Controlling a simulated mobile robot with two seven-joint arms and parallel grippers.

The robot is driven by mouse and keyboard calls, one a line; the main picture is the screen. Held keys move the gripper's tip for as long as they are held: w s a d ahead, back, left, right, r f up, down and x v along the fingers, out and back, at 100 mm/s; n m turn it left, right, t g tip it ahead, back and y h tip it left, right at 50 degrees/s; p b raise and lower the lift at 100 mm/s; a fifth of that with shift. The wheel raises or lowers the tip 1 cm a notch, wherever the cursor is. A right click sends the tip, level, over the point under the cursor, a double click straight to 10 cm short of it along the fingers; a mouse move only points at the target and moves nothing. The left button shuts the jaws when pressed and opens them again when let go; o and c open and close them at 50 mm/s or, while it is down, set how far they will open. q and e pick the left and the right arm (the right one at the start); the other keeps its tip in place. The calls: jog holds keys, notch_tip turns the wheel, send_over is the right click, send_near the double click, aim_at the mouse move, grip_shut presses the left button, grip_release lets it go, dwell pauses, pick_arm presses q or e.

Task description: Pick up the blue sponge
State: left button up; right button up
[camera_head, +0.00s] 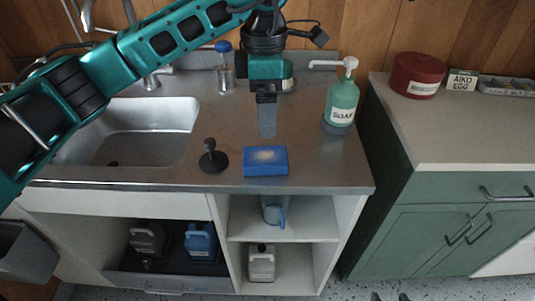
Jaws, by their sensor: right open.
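The blue sponge (265,168), with a pale patch on top, lies flat near the front edge of the steel sink counter (325,175). My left gripper (267,133) points down just behind and above the sponge in the picture, apart from it. Its fingers show edge-on as one grey plate, so I cannot tell how far apart they are. Nothing shows held in it. Of my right gripper (390,297), only two dark tips seem to show, apart, at the bottom edge, low before the cabinets.
A black plunger-like tool (213,160) stands just left of the sponge. A green soap bottle (342,98) stands to the right, a blue-capped bottle (226,72) behind. The sink basin (140,125) is left. A red tin (416,74) is on the right counter.

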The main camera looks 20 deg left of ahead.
pick_arm(q)
send_over(265, 155)
notch_tip(265, 155, down, 6)
jog(key=shift+w+a+f, duration=0.1)
jog(key=shift+f, duration=0.15)
jog(key=shift+s+f, duration=0.2)
jog(key=shift+f, duration=2.85)
jog(key=shift+c, duration=0.4)
jog(key=c, duration=0.9)
jog(key=shift+c, duration=0.2)
jog(key=shift+r, duration=0.2)
